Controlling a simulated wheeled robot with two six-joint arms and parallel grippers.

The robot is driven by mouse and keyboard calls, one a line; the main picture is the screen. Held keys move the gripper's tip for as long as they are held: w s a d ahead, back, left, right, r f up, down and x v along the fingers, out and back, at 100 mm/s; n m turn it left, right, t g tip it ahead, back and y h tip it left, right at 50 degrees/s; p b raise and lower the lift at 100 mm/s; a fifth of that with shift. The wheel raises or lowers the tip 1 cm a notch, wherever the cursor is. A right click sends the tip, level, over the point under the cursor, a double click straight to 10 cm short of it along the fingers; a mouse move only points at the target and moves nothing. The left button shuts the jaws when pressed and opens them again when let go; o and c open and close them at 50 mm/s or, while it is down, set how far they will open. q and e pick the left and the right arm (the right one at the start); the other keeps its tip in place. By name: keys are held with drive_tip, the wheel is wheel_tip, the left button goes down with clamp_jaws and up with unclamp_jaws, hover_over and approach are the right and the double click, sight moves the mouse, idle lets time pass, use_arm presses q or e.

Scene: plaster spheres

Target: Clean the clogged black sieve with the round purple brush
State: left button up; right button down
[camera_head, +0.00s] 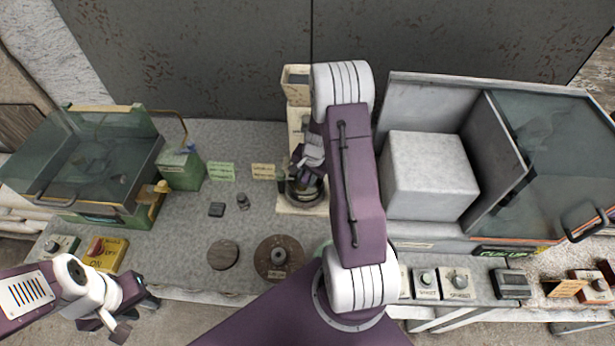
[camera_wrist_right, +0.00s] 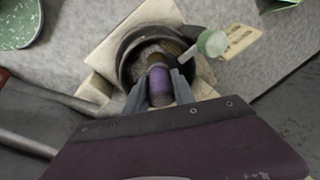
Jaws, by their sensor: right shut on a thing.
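The black sieve shows as a round dark ring (camera_wrist_right: 127,65) on a cream stand in the right wrist view. Grey-brown material shows inside it. In the head view its rim (camera_head: 303,198) is partly covered by my right arm. My right gripper (camera_wrist_right: 158,90) is shut on the round purple brush (camera_wrist_right: 160,84), held at the sieve's opening. The brush's lower end sits within the ring's outline; whether it touches the material is hidden. In the head view my right gripper (camera_head: 306,172) is over the sieve. My left gripper (camera_head: 136,318) is empty and open at the lower left, away from the sieve.
A green-knobbed piece (camera_wrist_right: 212,43) stands beside the sieve. Left are a glass-sided tank (camera_head: 85,160) and a yellow switch box (camera_head: 105,253). Round discs (camera_head: 222,255) lie in front. A white block (camera_head: 430,175) sits in an open cabinet at right.

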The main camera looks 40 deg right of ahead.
drive_tip(key=shift+w+d+r+p, duration=0.15)
drive_tip(key=shift+w+d+p, duration=0.1)
drive_tip(key=shift+w+p, duration=0.25)
drive_tip(key=shift+w+f, duration=0.1)
drive_tip(key=shift+f, duration=0.1)
drive_tip(key=shift+s+a+b, duration=0.3)
drive_tip(key=shift+s+b, duration=0.4)
drive_tip(key=shift+b, duration=0.2)
drive_tip(key=shift+s+a+r, duration=0.1)
drive_tip(key=shift+s, duration=0.05)
drive_tip(key=shift+s+a+f+b, duration=0.2)
drive_tip(key=shift+s+a+b, duration=0.05)
drive_tip(key=shift+s+b, duration=0.5)
drive_tip(key=shift+a+r, duration=0.1)
drive_tip(key=r+p, duration=0.1)
drive_tip(key=w+r+p, duration=0.1)
drive_tip(key=p, duration=0.1)
drive_tip(key=shift+w+d, duration=0.2)
drive_tip(key=shift+d, duration=0.15)
drive_tip(key=shift+w+f, duration=0.1)
drive_tip(key=shift+f, duration=0.05)
drive_tip(key=shift+f+b, duration=0.5)
